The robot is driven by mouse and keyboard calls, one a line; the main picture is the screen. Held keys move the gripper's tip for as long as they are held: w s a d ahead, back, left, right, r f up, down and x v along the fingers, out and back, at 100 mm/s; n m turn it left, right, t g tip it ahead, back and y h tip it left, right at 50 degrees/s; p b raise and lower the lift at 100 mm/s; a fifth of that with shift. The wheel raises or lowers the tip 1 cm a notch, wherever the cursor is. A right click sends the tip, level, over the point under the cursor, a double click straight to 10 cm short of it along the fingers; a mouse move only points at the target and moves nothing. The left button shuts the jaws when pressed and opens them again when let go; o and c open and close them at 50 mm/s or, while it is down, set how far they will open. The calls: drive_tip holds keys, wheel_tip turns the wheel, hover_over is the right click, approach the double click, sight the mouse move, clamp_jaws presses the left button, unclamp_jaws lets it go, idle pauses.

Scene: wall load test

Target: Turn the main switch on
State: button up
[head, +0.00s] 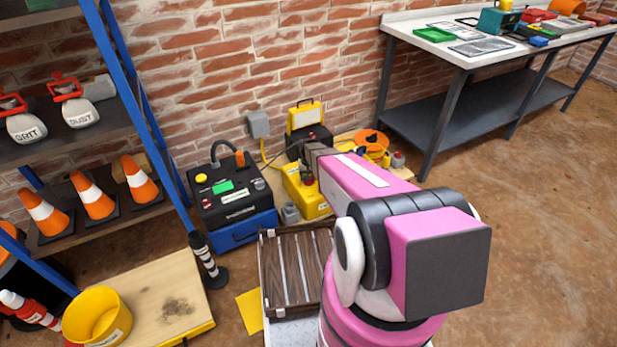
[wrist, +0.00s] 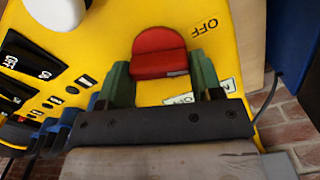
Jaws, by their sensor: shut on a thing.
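The main switch is a red knob (wrist: 160,42) on a yellow panel (wrist: 110,22) in the wrist view. My gripper (wrist: 160,68) has its two green fingers on either side of the knob, shut on it. An "OFF" label (wrist: 204,26) lies beyond the knob, upside down in this view. A pale label (wrist: 180,99) lies between the fingers on the near side, partly covered by my gripper, so its text cannot be read in full.
Black rocker switches (wrist: 22,60) and a white knob (wrist: 58,10) sit beside the red knob. A black and blue machine (head: 235,205) stands left of the yellow unit. A slatted brown crate (head: 290,265) is in front. A workbench (head: 450,50) stands at the right.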

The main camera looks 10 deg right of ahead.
drive_tip(key=m, duration=0.7)
drive_tip(key=shift+d, duration=0.1)
drive_tip(key=m, duration=0.6)
drive_tip(key=shift+s+d, duration=0.1)
drive_tip(key=shift+s, duration=0.05)
drive_tip(key=shift+m, duration=0.4)
drive_tip(key=o, duration=0.9)
wheel_tip(320, 180, up, 11)
drive_tip(key=shift+f, duration=0.1)
idle(0.3)
